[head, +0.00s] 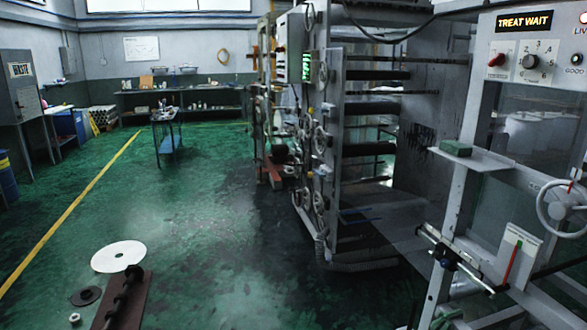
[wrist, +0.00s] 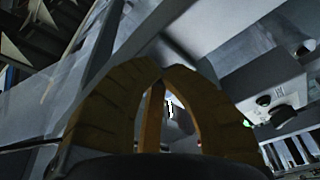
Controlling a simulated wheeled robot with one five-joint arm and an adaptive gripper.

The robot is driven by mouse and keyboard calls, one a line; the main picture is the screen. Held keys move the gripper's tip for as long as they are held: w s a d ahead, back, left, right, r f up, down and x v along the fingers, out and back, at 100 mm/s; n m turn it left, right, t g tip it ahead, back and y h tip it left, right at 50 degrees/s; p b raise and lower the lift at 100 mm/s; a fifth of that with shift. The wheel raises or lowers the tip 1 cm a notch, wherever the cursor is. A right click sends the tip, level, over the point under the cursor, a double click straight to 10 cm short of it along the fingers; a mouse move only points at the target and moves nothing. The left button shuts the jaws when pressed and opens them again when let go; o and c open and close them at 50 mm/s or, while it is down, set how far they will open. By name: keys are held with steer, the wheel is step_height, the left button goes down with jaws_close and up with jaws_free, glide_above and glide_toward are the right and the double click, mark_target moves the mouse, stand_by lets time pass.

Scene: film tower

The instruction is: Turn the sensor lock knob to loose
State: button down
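In the head view, a slanted metal rail (head: 455,261) at the lower right carries a small dark clamp-like block (head: 446,256) with round dark parts. It may be the sensor with its lock knob, but no label is readable and the knob's setting cannot be told. My gripper (wrist: 161,74) shows in the wrist view. A pale panel (wrist: 285,104) with dark knobs lies to the right, beyond the fingers. My gripper does not show in the head view.
A control panel (head: 533,55) reads "TREAT WAIT". A handwheel (head: 563,207) and a pale plate with a red strip (head: 513,256) are near the rail. A green block (head: 456,148) lies on a shelf. A white disc (head: 118,256) lies at lower left. Green floor (head: 200,225) is open at left.

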steer(key=shift+s+r+p, duration=0.3)
steer(key=shift+r+p, duration=0.1)
steer(key=shift+r, duration=0.1)
steer(key=shift+s+r, duration=0.1)
steer(key=shift+r, duration=0.4)
stand_by(0.4)
steer(key=c, duration=2)
jaws_free()
steer(key=shift+s+d+f, duration=0.2)
steer(key=shift+s+f, duration=0.05)
steer(key=shift+f, duration=0.1)
steer(key=shift+s, duration=0.1)
jaws_close()
